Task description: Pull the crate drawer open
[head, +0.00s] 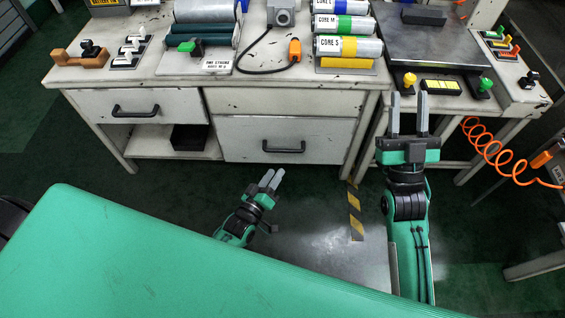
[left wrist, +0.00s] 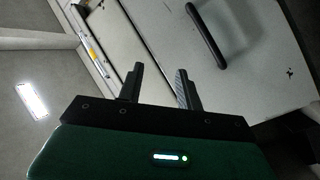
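A large pale drawer front (head: 240,135) sits low in the bench's right half, apparently the crate drawer. It looks closed, with a black bar handle (head: 283,150) near its middle. My left gripper (head: 271,177) is open and empty, below and slightly left of the handle in the head view, apart from it. In the left wrist view, a black handle (left wrist: 207,37) on a pale panel lies up and right of my open left fingers (left wrist: 160,72). My right gripper (head: 408,98) is open and empty, in front of the right-hand bench.
A shallower drawer (head: 90,106) with its own handle (head: 135,111) is at left, above an open shelf holding a dark box (head: 188,138). An orange coiled cable (head: 485,145) hangs at right.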

